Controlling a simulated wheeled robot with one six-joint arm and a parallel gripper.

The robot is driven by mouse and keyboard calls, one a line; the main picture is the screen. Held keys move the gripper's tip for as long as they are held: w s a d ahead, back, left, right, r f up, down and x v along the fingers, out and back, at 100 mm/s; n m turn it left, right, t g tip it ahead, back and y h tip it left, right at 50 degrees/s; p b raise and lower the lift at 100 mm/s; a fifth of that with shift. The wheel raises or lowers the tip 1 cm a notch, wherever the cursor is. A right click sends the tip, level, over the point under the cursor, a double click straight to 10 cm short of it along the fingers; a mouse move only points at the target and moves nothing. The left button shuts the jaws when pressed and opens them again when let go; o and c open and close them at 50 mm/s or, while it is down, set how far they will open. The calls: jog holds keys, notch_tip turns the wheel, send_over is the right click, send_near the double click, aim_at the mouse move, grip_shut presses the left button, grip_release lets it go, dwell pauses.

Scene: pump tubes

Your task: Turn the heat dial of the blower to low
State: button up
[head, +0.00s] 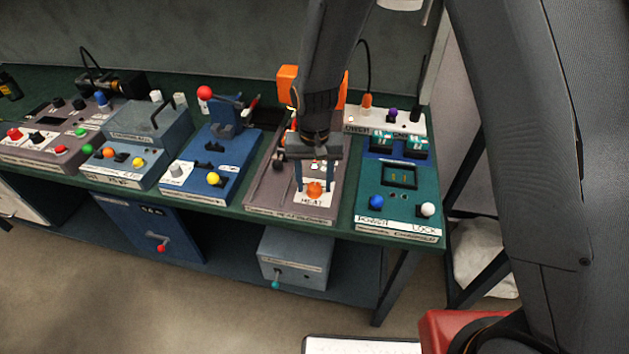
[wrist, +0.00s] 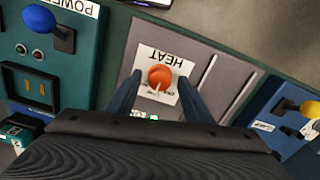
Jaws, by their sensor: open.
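The heat dial (head: 314,189) is an orange knob on a white plate marked HEAT, at the front of the blower's grey-brown base (head: 262,192). It also shows in the wrist view (wrist: 161,77), between my fingertips. My gripper (head: 315,187) points down over the dial, with one finger on each side of it. In the wrist view the fingers (wrist: 157,86) are apart, with gaps between them and the knob. The dial's pointer and the small print on its plate are too small to read. The orange blower body (head: 288,77) stands behind, partly hidden by my arm.
The teal box (head: 399,204) with blue and white knobs stands close on the right. The blue lever unit (head: 212,160) with a yellow knob stands on the left. More devices fill the bench to the left. A grey box (head: 295,259) sits on the shelf below.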

aim_at(314, 185)
jog(key=shift+r+b, duration=1)
jog(key=shift+r, duration=2.9)
jog(key=s+d+r, duration=0.1)
jog(key=s+d, duration=0.2)
jog(key=d, duration=0.4)
jog(key=s+d+r+t, duration=0.1)
jog(key=s+d, duration=0.3)
jog(key=d, duration=0.4)
jog(key=s+d+r, duration=0.2)
jog(key=s+d, duration=0.2)
jog(key=d, duration=0.4)
jog(key=shift+s+d+m+b, duration=0.25)
jog(key=shift+m+b, duration=0.05)
jog(key=shift+b, duration=0.05)
